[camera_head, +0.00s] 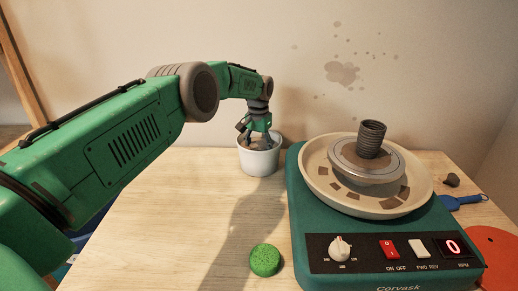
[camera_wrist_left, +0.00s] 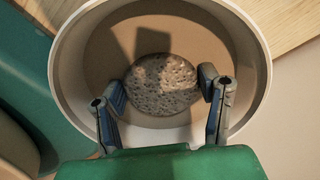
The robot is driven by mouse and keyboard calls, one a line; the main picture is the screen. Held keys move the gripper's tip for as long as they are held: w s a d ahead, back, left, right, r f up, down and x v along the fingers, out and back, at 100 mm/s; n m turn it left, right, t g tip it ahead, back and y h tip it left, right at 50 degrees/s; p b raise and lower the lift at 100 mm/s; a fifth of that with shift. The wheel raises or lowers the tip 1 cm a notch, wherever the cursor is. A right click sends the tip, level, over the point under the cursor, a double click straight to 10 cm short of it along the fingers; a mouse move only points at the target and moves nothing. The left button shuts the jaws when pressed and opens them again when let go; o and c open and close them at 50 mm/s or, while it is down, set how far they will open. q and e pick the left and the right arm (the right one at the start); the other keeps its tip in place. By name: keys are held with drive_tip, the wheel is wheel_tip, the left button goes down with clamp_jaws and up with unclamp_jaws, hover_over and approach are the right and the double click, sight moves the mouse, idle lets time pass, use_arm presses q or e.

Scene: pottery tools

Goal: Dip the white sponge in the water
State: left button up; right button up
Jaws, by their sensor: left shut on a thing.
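The white bucket (camera_head: 259,162) stands on the table just left of the wheel. My left gripper (camera_head: 258,138) points down into its mouth. In the left wrist view, the gripper (camera_wrist_left: 162,86) is shut on the sponge (camera_wrist_left: 165,94), a round, porous, pale grey-white piece between the fingers. The sponge is inside the rim of the bucket (camera_wrist_left: 252,60). Brownish water (camera_wrist_left: 105,50) seems to fill the inside, but I cannot tell whether the sponge touches it. My right gripper is out of view.
A green pottery wheel (camera_head: 300,215) with a beige splash pan (camera_head: 318,178) and a dark ribbed piece (camera_head: 371,139) takes up the right side. A green sponge (camera_head: 265,260) lies in front. A blue-handled tool (camera_head: 465,201) and an orange disc (camera_head: 495,250) lie at right.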

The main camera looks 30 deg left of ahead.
sight(258, 146)
use_arm(q)
drive_tip(key=shift+r, duration=0.1)
idle(0.5)
wheel_tip(258, 146, up, 11)
drive_tip(key=p, duration=0.7)
drive_tip(key=shift+p, duration=0.3)
idle(0.6)
